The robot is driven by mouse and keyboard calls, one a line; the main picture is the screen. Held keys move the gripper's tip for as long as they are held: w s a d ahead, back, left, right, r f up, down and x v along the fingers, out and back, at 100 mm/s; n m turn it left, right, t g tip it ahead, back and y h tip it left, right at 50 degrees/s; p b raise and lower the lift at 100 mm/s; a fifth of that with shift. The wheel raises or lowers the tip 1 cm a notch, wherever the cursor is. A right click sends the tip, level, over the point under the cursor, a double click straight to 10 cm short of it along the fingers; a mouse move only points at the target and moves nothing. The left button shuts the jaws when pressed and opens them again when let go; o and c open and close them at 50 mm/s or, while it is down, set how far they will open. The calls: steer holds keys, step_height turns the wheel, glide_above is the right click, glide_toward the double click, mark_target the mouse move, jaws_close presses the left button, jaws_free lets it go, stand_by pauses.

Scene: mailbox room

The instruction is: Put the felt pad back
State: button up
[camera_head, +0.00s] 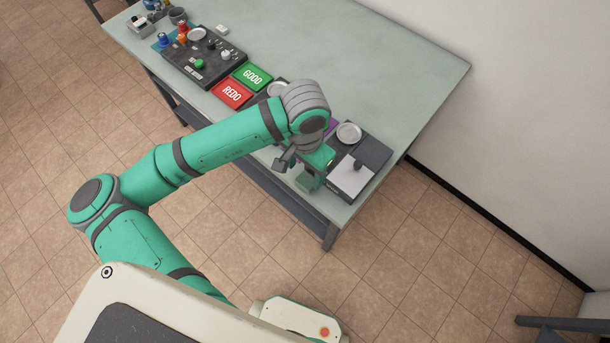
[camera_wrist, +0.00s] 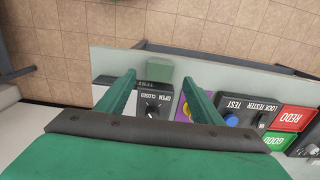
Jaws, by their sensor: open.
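A small muted-green block (camera_wrist: 158,70) lies at the table's front edge in the wrist view, just past and between my fingertips. It also shows in the head view (camera_head: 307,182), below my gripper. I take it as the likely felt pad, but cannot tell its material. My gripper (camera_wrist: 158,82) is open with nothing between its fingers. In the head view my gripper (camera_head: 305,164) is over the front edge of the table, partly hidden by my own wrist. Whether the fingers touch the block is not clear.
A dark panel marked OPEN and CLOSED (camera_wrist: 155,100) sits below my fingers, beside a purple patch (camera_wrist: 184,108). A white-topped box (camera_head: 350,178) and a round dish (camera_head: 348,133) stand to the right. Red REDO (camera_head: 232,93) and green GOOD (camera_head: 253,76) pads lie left. The table's back right (camera_head: 410,90) is clear.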

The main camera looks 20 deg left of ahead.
mark_target(305, 181)
step_height(305, 181, up, 6)
steer(key=w+d+r+t+h, duration=0.1)
steer(key=w+d+h, duration=0.15)
steer(key=d, duration=0.35)
steer(key=w+d+r+m+t+h, duration=0.1)
steer(key=w+d+r+t+h, duration=0.1)
steer(key=w+d, duration=0.3)
steer(key=w+d+r+t+h, duration=0.1)
steer(key=w+d+h, duration=0.1)
steer(key=d, duration=0.5)
steer(key=w+d+r+n+t+h, duration=0.4)
steer(key=w+d+r+t+h, duration=0.2)
steer(key=d+r+t, duration=0.4)
steer(key=s+a+f+n+t+y, duration=0.2)
steer(key=s+a+f+n+y, duration=0.2)
steer(key=s+f+y, duration=0.45)
steer(key=s+a+f+n+t+y, duration=0.1)
steer(key=s+a+f+n+y, duration=0.4)
steer(key=f, duration=0.6)
steer(key=s+a+f+m, duration=0.2)
steer(key=s+a+m, duration=0.1)
steer(key=s, duration=0.8)
steer(key=s+a+f+m+g+h, duration=0.1)
steer(key=s+m, duration=0.4)
steer(key=s, duration=0.6)
steer(key=shift+a+f+g, duration=0.3)
steer(key=shift+a+f, duration=0.25)
steer(key=shift+a, duration=0.6)
